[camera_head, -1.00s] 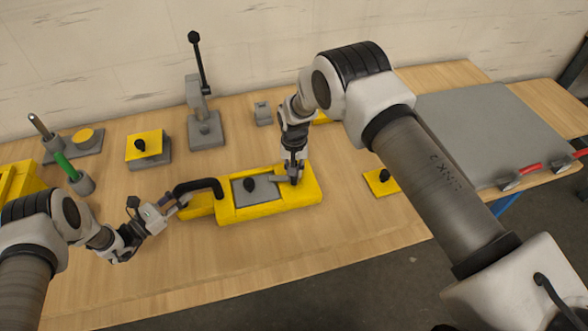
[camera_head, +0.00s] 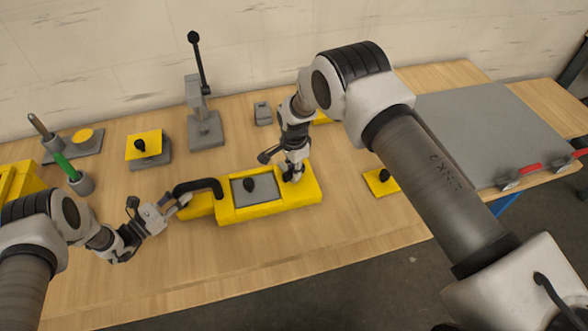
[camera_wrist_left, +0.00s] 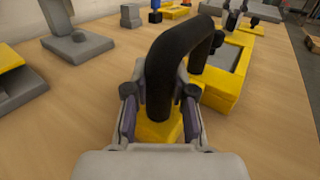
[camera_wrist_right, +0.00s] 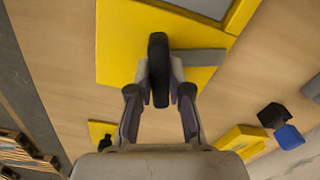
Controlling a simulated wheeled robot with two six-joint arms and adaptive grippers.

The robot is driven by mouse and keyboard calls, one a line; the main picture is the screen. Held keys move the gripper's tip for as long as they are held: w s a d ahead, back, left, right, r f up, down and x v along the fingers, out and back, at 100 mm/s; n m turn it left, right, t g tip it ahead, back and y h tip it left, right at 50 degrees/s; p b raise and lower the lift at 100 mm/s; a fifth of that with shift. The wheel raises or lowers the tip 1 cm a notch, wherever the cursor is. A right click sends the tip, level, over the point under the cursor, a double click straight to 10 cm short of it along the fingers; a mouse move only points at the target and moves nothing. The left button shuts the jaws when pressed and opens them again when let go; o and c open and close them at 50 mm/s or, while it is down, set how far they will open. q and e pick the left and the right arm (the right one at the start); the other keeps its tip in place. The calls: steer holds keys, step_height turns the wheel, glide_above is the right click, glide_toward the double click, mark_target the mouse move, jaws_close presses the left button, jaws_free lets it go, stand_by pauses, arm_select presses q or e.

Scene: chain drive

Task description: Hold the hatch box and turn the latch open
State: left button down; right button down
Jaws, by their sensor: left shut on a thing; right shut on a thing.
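The yellow hatch box (camera_head: 265,211) lies on the table with a grey lid panel (camera_head: 262,190) and black knob on top. My left gripper (camera_head: 178,203) is shut on its black arched handle (camera_head: 200,184) at the left end; the handle also shows between the fingers in the left wrist view (camera_wrist_left: 162,85). My right gripper (camera_head: 292,177) is at the box's right end, shut on the latch's black knob (camera_wrist_right: 158,70). The latch's grey bar (camera_wrist_right: 203,57) points right in the right wrist view, over yellow surface, apart from the lid panel. The gripper mostly hides the latch in the head view.
Behind stand a grey lever stand (camera_head: 205,130), a yellow-topped block (camera_head: 146,146) and a small grey block (camera_head: 263,114). A yellow plate with a black knob (camera_head: 382,181) lies right of the box. Bare table lies in front of it.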

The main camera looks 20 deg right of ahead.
steer(key=shift+m, duration=1.9)
arm_select(q)
steer(key=shift+d, duration=0.1)
arm_select(e)
steer(key=c, duration=1.1)
jaws_free()
step_height(320, 180, up, 12)
steer(key=shift+f, duration=0.1)
